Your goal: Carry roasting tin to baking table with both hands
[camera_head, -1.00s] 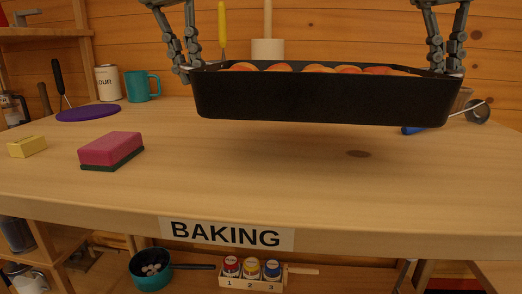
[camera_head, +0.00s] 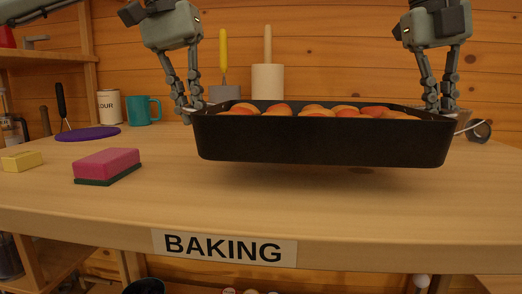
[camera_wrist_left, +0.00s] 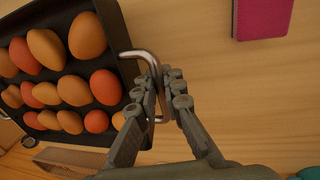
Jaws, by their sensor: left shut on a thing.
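The black roasting tin (camera_head: 325,140) is level over the baking table (camera_head: 330,215), filled with several round orange and brown pieces. A dark shadow lies under it, and it looks just above the tabletop; contact is hard to tell. My left gripper (camera_head: 187,112) is shut on the tin's left metal handle, clear in the left wrist view (camera_wrist_left: 165,85). My right gripper (camera_head: 441,108) is at the tin's right end, its fingers close together at that handle; the tin's rim partly hides them. A "BAKING" label (camera_head: 224,247) marks the table's front edge.
A pink and green sponge (camera_head: 107,165) and a yellow block (camera_head: 21,161) lie to the left. A purple disc (camera_head: 88,134), teal mug (camera_head: 144,111) and flour tin (camera_head: 109,106) stand behind them. A wheel-ended tool (camera_head: 478,130) lies at right. The front tabletop is clear.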

